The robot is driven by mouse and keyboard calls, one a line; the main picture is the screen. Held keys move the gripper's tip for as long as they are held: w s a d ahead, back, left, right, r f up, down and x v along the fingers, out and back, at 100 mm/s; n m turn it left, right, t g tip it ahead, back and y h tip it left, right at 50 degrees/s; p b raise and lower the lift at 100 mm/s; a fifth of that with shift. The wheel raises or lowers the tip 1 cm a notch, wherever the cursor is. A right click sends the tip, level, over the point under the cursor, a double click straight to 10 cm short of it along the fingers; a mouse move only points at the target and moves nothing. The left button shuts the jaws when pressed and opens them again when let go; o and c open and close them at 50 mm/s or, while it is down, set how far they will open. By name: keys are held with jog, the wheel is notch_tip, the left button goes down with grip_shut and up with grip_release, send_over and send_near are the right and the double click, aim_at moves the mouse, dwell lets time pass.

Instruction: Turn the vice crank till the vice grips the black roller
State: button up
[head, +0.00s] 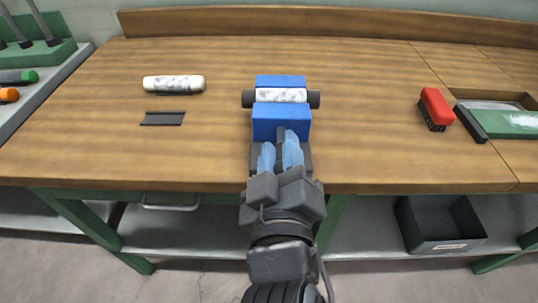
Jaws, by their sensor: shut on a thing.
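The blue vice (281,123) stands at the front middle of the bench, with one jaw behind and one in front. The black roller (314,99) lies crosswise between the jaws. Its dark ends stick out on both sides, and a pale mottled middle part shows between the jaws. I cannot tell whether both jaws touch it. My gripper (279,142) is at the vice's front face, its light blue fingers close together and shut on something. The crank is hidden behind the fingers and the gripper body, so its angle does not show.
A pale mottled cylinder (173,84) and a small dark plate (163,118) lie left of the vice. A red brush (436,108) and a green-and-white item (505,122) lie at the right. A tool rack (35,55) stands far left. The bench beside the vice is clear.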

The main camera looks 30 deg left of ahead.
jog(key=d+m, duration=0.1)
jog(key=w+m, duration=0.1)
jog(key=m, duration=0.1)
jog(key=shift+d+f+b, duration=0.35)
jog(key=shift+f, duration=0.05)
jog(key=shift+w+d+f+m+b, duration=0.3)
jog(key=shift+d+f+m, duration=0.45)
jog(key=shift+m, duration=1.95)
jog(key=shift+w+d+f+m+b, duration=0.35)
jog(key=shift+f+m, duration=0.75)
jog(key=shift+m, duration=1.6)
jog(key=shift+w+d+f+m+b, duration=0.3)
jog(key=shift+d+f+m, duration=0.45)
jog(key=shift+m, duration=1.95)
jog(key=shift+a+f, duration=0.2)
jog(key=shift+a, duration=0.05)
jog(key=o, duration=0.9)
jog(key=shift+r, duration=0.2)
jog(key=shift+d, duration=0.1)
